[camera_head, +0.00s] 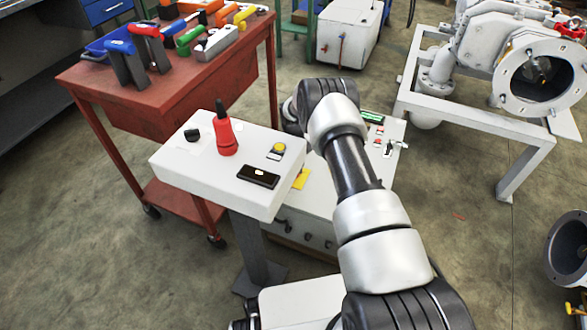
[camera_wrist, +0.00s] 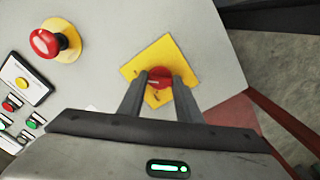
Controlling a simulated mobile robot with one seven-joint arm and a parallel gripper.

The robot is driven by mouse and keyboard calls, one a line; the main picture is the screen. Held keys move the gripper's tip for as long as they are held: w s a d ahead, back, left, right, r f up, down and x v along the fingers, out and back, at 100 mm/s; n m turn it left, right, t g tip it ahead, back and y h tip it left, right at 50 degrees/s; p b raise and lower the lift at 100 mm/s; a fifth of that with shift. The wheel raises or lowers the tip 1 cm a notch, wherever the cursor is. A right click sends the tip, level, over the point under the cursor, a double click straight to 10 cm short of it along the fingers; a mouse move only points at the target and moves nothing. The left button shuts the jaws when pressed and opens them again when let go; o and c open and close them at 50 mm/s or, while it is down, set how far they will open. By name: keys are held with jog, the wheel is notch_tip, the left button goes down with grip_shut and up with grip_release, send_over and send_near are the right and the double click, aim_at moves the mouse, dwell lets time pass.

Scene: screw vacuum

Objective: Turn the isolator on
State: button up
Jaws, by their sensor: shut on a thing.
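In the wrist view a round red knob (camera_wrist: 160,72) sits on a yellow square plate (camera_wrist: 141,66) fixed to a light grey panel; it looks like the isolator. The plate appears turned at an angle to the picture. My gripper (camera_wrist: 160,84) has one finger on each side of the knob and is shut on it. The front of the knob is partly hidden between the fingers. In the head view my gripper and the knob are hidden behind my arm and the white control box.
A red mushroom button (camera_wrist: 45,42) on a yellow base and a button panel (camera_wrist: 22,82) lie left of the knob. A red tool table (camera_head: 170,85) stands behind left.

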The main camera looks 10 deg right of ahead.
jog(key=shift+m, duration=0.3)
jog(key=o, duration=1)
jog(key=shift+o, duration=0.2)
notch_tip(320, 180, up, 17)
jog(key=p, duration=0.4)
jog(key=shift+r, duration=0.2)
jog(key=shift+r, duration=0.1)
